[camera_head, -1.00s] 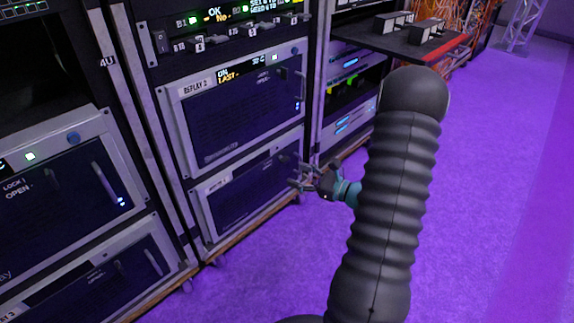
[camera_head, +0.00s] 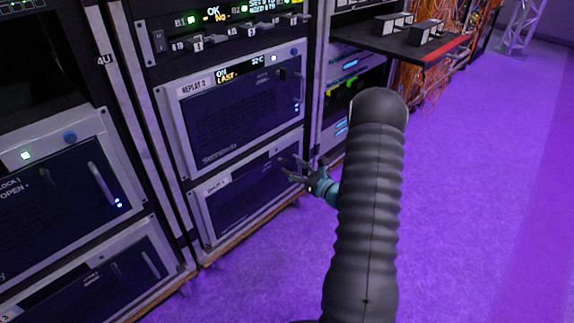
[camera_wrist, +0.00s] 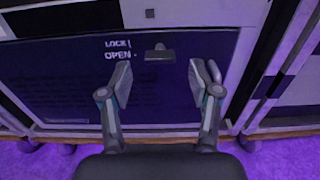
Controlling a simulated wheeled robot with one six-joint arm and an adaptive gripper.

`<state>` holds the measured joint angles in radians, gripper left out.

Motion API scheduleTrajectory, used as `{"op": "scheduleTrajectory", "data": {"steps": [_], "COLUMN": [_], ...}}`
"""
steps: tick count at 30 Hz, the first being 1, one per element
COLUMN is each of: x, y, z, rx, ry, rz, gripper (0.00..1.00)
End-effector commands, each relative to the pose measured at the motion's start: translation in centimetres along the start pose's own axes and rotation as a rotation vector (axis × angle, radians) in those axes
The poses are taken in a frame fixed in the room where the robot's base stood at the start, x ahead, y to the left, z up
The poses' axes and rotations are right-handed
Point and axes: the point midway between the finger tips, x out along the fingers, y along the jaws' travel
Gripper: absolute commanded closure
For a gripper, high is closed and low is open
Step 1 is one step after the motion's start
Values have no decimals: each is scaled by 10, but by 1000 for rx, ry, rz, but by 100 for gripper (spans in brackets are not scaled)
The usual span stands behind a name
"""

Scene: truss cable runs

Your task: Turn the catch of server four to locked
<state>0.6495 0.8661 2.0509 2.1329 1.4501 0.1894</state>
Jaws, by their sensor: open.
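Server four appears to be the lower unit (camera_head: 238,200) in the middle rack, under the one labelled Replay 2; its own label is too small to read surely. In the wrist view its dark front panel (camera_wrist: 60,85) carries the printed words LOCK and OPEN. The catch (camera_wrist: 159,53), a small dark handle, lies level to the right of these words, its bar in line with OPEN. My gripper (camera_wrist: 163,80) is open and empty, its fingers on either side of the catch and nearer the camera. In the head view my gripper (camera_head: 292,169) is at the unit's right side.
The Replay 2 unit (camera_head: 240,110) sits above with its own handle. A shelf (camera_head: 400,42) with a red edge juts out at the right, behind my arm. Orange cables (camera_head: 435,85) hang beyond it. The purple floor (camera_head: 480,200) at right is clear.

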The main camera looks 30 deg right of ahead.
Motion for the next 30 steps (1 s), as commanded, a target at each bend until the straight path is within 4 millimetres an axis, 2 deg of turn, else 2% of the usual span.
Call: {"op": "scheduleTrajectory", "data": {"steps": [3,7,19,26,30], "x": [17,28,34,34,34], "y": [1,0,0,0,0], "z": [-1,-1,0,0,0], "rx": [-1,0,1,0,1], "ry": [0,0,1,1,1], "rz": [2,1,0,0,0], "gripper": [38,38,38,95,98]}}
